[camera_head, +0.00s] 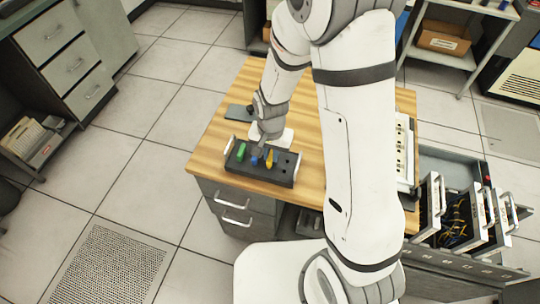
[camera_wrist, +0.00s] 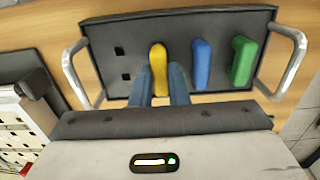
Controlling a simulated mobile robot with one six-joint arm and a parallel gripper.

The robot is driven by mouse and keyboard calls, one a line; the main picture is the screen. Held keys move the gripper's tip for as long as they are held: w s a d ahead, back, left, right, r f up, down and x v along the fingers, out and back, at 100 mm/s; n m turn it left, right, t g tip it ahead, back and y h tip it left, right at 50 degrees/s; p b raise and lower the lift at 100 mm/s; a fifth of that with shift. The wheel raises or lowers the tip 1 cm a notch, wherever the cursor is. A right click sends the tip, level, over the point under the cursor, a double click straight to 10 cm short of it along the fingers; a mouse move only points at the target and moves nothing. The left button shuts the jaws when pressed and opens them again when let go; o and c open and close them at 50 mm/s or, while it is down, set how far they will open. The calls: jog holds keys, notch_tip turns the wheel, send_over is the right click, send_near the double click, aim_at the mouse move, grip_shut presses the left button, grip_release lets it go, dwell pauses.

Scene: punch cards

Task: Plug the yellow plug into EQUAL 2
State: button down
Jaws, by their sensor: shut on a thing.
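The yellow plug (camera_wrist: 158,62) stands in a black holder (camera_wrist: 268,45) with a metal handle at each end. My gripper (camera_wrist: 161,88) is shut on the yellow plug, with one finger on each side of it. The plug also shows in the head view (camera_head: 269,158), under my wrist. It still looks seated in the holder; its lower end is hidden. A white panel with dark sockets, partly seen at the left of the wrist view (camera_wrist: 42,128), also shows behind my arm in the head view (camera_head: 403,150). I cannot read EQUAL 2 on it.
A blue plug (camera_wrist: 201,62) and a green plug (camera_wrist: 242,60) stand beside the yellow one. Two empty square holes are on its other side.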

notch_tip(320, 180, up, 9)
notch_tip(320, 180, up, 5)
jog(key=p, duration=0.3)
send_over(271, 156)
jog(key=shift+w+r, duration=0.1)
jog(key=shift+r, duration=0.1)
dwell(0.4)
